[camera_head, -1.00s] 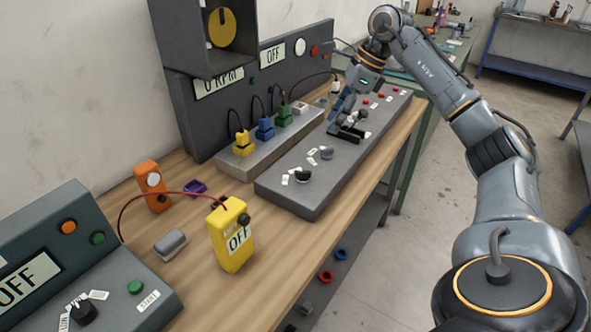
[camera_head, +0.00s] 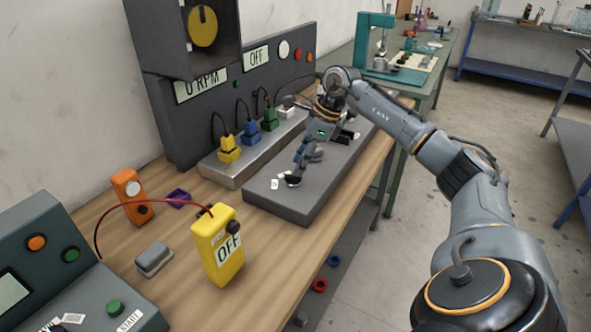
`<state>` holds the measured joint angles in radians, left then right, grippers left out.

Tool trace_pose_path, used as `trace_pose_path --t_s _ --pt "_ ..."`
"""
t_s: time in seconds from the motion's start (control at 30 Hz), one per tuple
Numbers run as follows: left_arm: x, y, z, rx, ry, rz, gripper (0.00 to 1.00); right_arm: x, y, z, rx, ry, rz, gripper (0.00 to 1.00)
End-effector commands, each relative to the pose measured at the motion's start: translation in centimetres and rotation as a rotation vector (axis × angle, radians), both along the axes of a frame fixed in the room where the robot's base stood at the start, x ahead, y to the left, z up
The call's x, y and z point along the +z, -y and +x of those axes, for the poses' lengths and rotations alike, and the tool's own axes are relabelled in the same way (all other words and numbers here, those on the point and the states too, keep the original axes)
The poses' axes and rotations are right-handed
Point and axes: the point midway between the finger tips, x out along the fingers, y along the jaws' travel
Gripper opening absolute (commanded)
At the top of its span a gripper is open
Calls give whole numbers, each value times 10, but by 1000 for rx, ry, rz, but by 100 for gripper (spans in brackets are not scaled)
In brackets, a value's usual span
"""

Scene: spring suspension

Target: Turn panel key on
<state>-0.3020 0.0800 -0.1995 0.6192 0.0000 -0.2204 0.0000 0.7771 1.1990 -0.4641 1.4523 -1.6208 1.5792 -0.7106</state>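The long grey sloped panel (camera_head: 318,196) lies on the wooden bench and carries dark knobs with small white labels. The nearest dark knob (camera_head: 293,181) is at its near end, its labels too small to read. My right gripper (camera_head: 299,171) points down right at this knob, with its fingers at or just above it. I cannot tell whether they touch it or how far they are parted. The upright back panel's display (camera_head: 257,57) reads OFF. My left gripper is out of view.
A yellow box (camera_head: 218,250) reading OFF, a grey block (camera_head: 154,258) and an orange device (camera_head: 132,192) stand on the near bench. A strip with coloured plugs (camera_head: 205,172) runs behind the panel. A green console (camera_head: 40,240) is at lower left.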

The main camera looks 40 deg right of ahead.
Motion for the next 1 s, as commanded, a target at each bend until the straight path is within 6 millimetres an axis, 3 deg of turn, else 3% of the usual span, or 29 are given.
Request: trace_pose_path --t_s 0.2,0.6,0.8,1.0 --pt "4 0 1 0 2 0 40 -26 -8 7 -1 0 0 38" --pt "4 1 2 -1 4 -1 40 -33 -9 9 -1 1 -1 38" --pt "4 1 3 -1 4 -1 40 -33 -9 9 -1 1 -1 0" --pt "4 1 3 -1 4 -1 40 -33 -9 9 -3 1 -1 0"
